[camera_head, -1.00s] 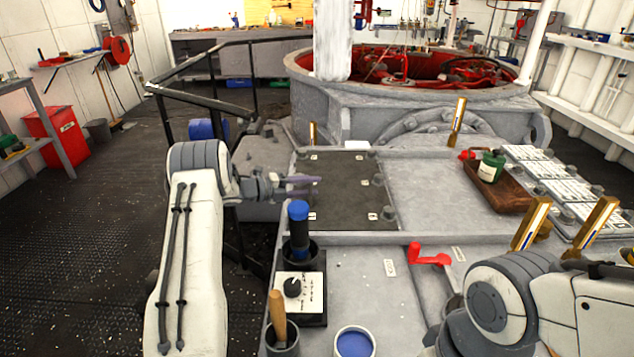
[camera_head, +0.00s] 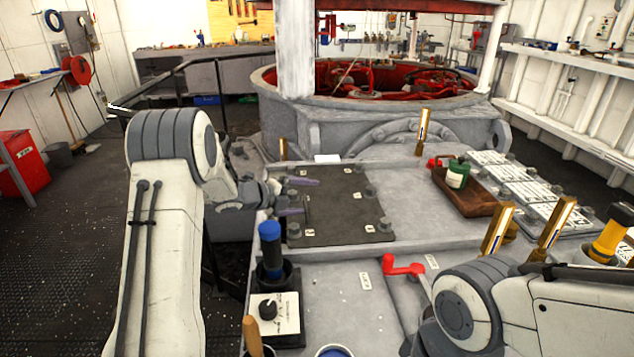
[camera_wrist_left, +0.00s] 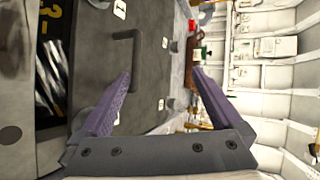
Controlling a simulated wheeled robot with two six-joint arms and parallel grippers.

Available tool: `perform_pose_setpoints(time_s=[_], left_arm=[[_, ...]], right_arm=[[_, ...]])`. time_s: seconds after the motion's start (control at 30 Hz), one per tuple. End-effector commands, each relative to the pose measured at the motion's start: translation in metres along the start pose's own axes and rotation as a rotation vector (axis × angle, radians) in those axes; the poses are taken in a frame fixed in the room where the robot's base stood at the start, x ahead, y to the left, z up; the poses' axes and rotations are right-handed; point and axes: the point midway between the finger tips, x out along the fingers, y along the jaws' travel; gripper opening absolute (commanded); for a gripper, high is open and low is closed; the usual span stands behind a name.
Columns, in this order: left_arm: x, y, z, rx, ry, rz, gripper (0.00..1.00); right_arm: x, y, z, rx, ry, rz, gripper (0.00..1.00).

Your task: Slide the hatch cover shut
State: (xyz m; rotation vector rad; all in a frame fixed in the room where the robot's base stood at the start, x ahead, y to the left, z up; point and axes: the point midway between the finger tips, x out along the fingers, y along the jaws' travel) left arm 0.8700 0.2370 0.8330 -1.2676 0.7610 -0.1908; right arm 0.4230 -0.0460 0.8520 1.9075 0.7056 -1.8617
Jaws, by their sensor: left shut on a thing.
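The hatch cover (camera_head: 345,212) is a dark flat plate with bolts near its edges, lying on the grey deck housing left of the brown tray. It fills the middle of the left wrist view (camera_wrist_left: 155,95), where its dark bar handle (camera_wrist_left: 124,35) stands up near the fingers. My left gripper (camera_head: 300,196) has purple fingers and is at the cover's left part, shut on the handle; the exact contact is hard to see. In the left wrist view, a dark gap (camera_wrist_left: 57,45) with yellow marking shows left of the cover. My right gripper is out of view.
The brown tray (camera_head: 468,205) with a green bottle (camera_head: 457,172) stands right of the cover. Brass handles (camera_head: 423,131) stick up around it. A red lever (camera_head: 402,266) and a blue-topped tool (camera_head: 271,248) are in front. The deck between cover and tray is bare.

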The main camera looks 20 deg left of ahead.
Motion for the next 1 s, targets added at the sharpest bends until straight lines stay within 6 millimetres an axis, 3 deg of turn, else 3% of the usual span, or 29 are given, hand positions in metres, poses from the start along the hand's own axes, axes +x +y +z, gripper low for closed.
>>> perform_pose_setpoints(time_s=[0.03, 0.23, 0.27, 0.3, 0.47, 1.0], left_arm=[[-0.015, -0.077, -0.035, 0.027, 0.16, -0.264, 0.56], [-0.015, -0.078, -0.035, 0.026, 0.159, -0.264, 0.56], [-0.001, -0.013, -0.001, 0.003, 0.004, -0.017, 0.55], [-0.001, -0.013, -0.001, 0.003, 0.004, -0.018, 0.49], [-0.008, -0.01, 0.001, 0.004, 0.002, -0.016, 0.45], [-0.044, 0.007, 0.006, 0.001, 0.002, -0.005, 0.45]], right_arm=[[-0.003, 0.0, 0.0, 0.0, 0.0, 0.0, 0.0], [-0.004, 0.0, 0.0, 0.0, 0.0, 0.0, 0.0], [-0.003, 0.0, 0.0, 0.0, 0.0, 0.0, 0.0], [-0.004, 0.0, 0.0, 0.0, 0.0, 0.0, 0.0], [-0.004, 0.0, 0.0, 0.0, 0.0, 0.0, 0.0], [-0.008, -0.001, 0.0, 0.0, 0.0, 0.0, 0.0]])
